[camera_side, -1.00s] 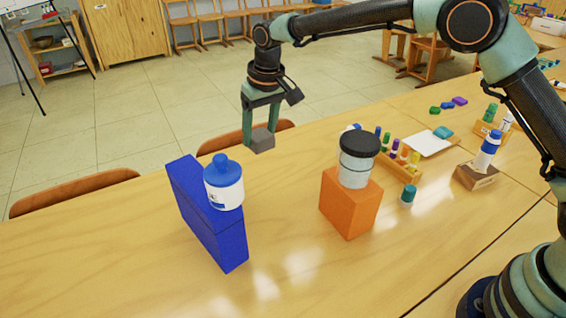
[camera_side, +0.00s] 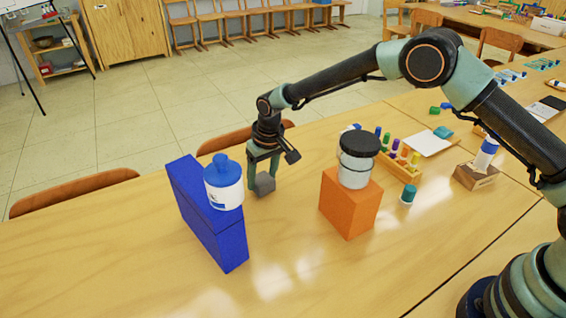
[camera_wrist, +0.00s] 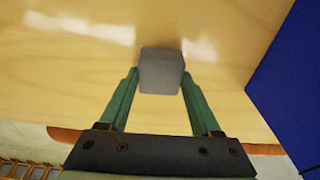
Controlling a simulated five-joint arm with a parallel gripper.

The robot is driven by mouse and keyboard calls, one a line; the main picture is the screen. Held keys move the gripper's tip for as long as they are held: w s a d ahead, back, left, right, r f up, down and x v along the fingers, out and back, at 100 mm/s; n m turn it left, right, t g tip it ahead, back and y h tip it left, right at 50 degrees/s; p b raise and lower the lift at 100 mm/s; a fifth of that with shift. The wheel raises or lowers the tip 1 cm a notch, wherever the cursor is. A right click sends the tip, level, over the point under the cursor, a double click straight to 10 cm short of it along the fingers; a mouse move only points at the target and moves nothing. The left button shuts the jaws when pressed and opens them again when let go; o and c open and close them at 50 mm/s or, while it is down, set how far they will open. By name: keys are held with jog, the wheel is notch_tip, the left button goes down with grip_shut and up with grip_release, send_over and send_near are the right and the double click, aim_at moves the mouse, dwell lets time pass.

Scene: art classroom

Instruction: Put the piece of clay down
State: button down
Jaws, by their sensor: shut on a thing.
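The piece of clay (camera_side: 264,184) is a small grey block. My gripper (camera_side: 263,178) is shut on it, with one green finger on each side. The clay is low over the table (camera_side: 150,240), between the blue block and the orange block. I cannot tell whether its underside touches the wood. In the wrist view the clay (camera_wrist: 161,72) sits between the fingertips of my gripper (camera_wrist: 160,80), with bare table beyond it.
A blue block (camera_side: 215,240) with a white, blue-capped bottle (camera_side: 224,188) stands close to the left. An orange block (camera_side: 350,208) with a black-lidded jar (camera_side: 357,168) stands to the right. Bare table lies in front. A wooden rack of coloured bottles (camera_side: 402,168) stands farther right.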

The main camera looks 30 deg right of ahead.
jog(key=shift+c, duration=0.4)
grip_release()
